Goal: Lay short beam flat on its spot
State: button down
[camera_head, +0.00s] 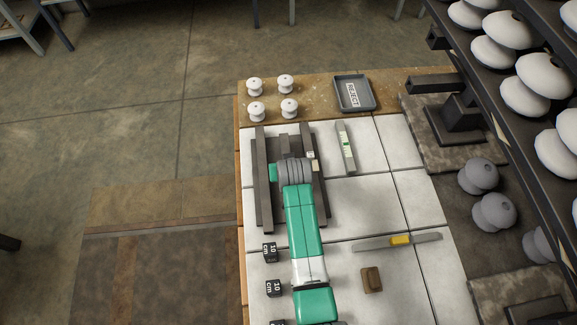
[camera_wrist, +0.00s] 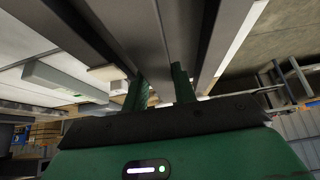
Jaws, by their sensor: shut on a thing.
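My gripper (camera_wrist: 160,88) shows two green fingers in the wrist view, shut on a long grey beam (camera_wrist: 155,35) that runs between them. In the head view my gripper is mostly hidden under my arm's wrist, above several dark grey beams. A long beam (camera_head: 262,180) lies at the left of this group, and another (camera_head: 325,195) shows to the right of my arm. All run roughly along the table's length. In the head view I cannot tell which one is held, or whether it touches what is below it.
White insulators (camera_head: 256,109) and a reject tray (camera_head: 354,93) stand at the table's far end. A green-vialed level (camera_head: 346,147), a yellow-centred bar (camera_head: 399,240), a brown block (camera_head: 371,279) and black 10 cm cubes (camera_head: 270,252) lie around.

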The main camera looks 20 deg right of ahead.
jog(key=shift+f, duration=0.35)
jog(key=c, duration=1.1)
grip_release()
jog(key=shift+o, duration=0.2)
jog(key=p+v, duration=0.2)
jog(key=v, duration=0.6)
jog(key=shift+w+f, duration=0.1)
